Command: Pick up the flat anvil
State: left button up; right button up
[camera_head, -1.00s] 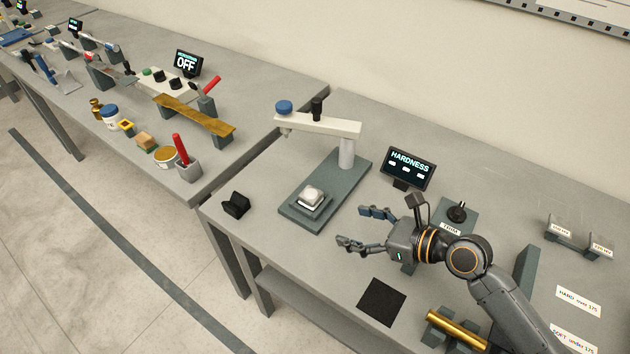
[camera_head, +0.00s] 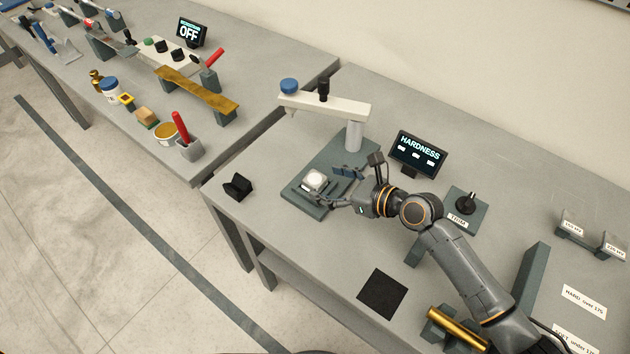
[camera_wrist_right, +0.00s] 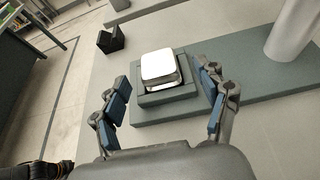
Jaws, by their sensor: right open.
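The flat anvil, a pale block with a bright square top (camera_head: 314,179), sits on a grey stepped seat of the hardness tester (camera_head: 355,150). In the right wrist view the anvil (camera_wrist_right: 160,68) stands ahead, between the two fingers but beyond their tips. My right gripper (camera_head: 340,188) is open and empty, low at the right side of the anvil. In the right wrist view its fingers (camera_wrist_right: 165,95) are spread to either side of the seat. I cannot tell whether a finger touches the seat.
The tester's white arm (camera_head: 325,104) overhangs behind the anvil on a pale column (camera_head: 354,137). A black V-shaped block (camera_head: 238,186) stands to the left. The HARDNESS display (camera_head: 417,153) stands behind my right arm. A black mat (camera_head: 382,293) lies in front.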

aim_at(313, 177)
jog(key=x, duration=0.4)
jog(key=shift+w+a+r, duration=0.1)
jog(key=shift+w+a, duration=0.1)
jog(key=shift+a, duration=0.1)
jog(key=shift+s+d, duration=0.1)
jog(key=shift+c, duration=0.7)
grip_shut()
jog(key=shift+r, duration=0.2)
